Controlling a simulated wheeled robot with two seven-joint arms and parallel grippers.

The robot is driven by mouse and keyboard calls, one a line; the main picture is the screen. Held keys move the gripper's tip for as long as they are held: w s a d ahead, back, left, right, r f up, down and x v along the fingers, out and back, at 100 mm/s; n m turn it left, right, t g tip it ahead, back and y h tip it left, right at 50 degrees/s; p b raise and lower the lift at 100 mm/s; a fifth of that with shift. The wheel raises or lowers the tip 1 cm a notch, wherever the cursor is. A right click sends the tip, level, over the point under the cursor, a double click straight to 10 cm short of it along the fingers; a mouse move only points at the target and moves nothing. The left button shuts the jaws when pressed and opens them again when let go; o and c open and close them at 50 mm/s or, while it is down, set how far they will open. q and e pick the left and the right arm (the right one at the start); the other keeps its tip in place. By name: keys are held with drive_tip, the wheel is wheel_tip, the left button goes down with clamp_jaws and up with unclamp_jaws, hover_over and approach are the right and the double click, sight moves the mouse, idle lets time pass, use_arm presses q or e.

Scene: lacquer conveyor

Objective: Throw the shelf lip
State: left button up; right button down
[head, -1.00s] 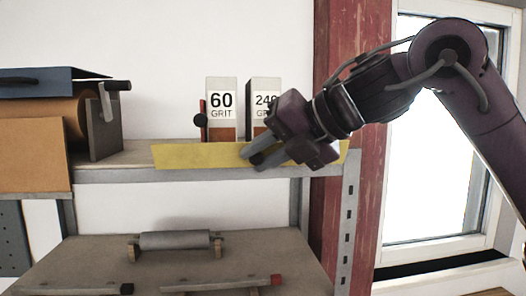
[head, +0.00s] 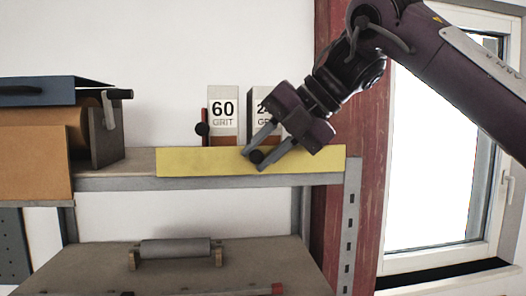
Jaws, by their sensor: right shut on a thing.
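The shelf lip is a long yellow strip (head: 200,162) along the front edge of the upper shelf, below the grit boxes. A dark round knob (head: 256,156) sits on its front face near the middle. My right gripper (head: 257,158) comes in from the upper right, and its two grey fingers are shut on the knob, one on each side. The lip's front face now shows tall and nearly flat toward me. My left gripper is not in view.
A 60 grit box (head: 222,112) and a second box (head: 264,105), partly hidden by my gripper, stand behind the lip. A red lever with a black ball (head: 202,129) is beside them. An orange-brown box (head: 35,160) stands left. A roller (head: 176,248) lies on the lower shelf. A window is right.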

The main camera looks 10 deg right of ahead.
drive_tip(key=shift+r, duration=0.15)
drive_tip(key=c, duration=1.3)
unclamp_jaws()
drive_tip(key=shift+w, duration=0.1)
drive_tip(key=shift+o, duration=0.2)
drive_tip(key=v, duration=0.7)
drive_tip(key=shift+d+r, duration=0.2)
drive_tip(key=shift+d, duration=0.05)
